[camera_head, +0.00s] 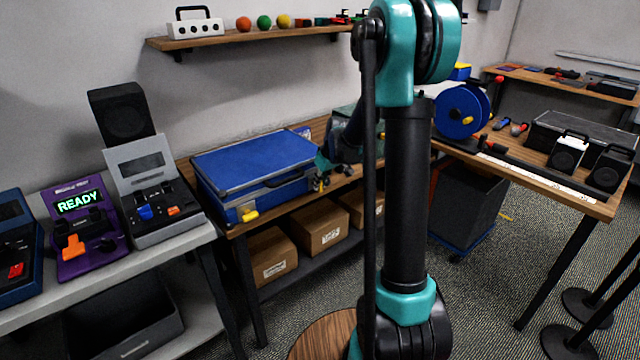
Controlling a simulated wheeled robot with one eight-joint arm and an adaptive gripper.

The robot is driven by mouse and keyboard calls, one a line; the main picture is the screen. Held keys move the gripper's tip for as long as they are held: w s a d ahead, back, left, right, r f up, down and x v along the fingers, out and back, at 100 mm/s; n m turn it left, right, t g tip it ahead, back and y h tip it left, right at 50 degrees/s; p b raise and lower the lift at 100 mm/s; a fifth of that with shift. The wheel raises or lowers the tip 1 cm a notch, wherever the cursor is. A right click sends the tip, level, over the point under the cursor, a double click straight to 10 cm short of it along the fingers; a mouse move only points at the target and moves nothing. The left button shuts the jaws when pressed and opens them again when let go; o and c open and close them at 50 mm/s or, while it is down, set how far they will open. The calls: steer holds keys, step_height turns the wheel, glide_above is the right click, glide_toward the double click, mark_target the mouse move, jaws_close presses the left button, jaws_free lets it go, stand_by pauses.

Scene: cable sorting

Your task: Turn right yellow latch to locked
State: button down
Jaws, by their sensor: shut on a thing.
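A blue case (255,165) lies closed on the wooden bench, with its handle on the front side. Its left yellow latch (249,215) shows clearly near the front left corner. The angle of the right latch cannot be made out from here.
My arm's upright links block the middle of the view. Several cardboard boxes (271,255) stand on the shelf below the case. To the left, a purple device (85,230) reads READY beside a grey device (150,190). A blue reel (462,110) is on the right table.

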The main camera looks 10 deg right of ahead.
steer(key=shift+w+y, duration=0.1)
steer(key=shift+y, duration=0.2)
steer(key=g+y, duration=0.1)
steer(key=y, duration=0.1)
steer(key=shift+w+d+f+m+g+y, duration=0.1)
steer(key=shift+w+d+m+g+y, duration=0.05)
steer(key=shift+d+m+g+y, duration=0.25)
steer(key=m+g+y, duration=0.1)
steer(key=y, duration=0.3)
steer(key=m+g+y, duration=0.1)
steer(key=y, duration=0.3)
steer(key=f+m+g+y, duration=0.1)
steer(key=g+y, duration=0.1)
steer(key=y, duration=0.2)
steer(key=shift+w+d+m, duration=0.15)
steer(key=shift+m, duration=0.25)
stand_by(0.3)
steer(key=c, duration=1.5)
jaws_free()
steer(key=shift+c, duration=0.2)
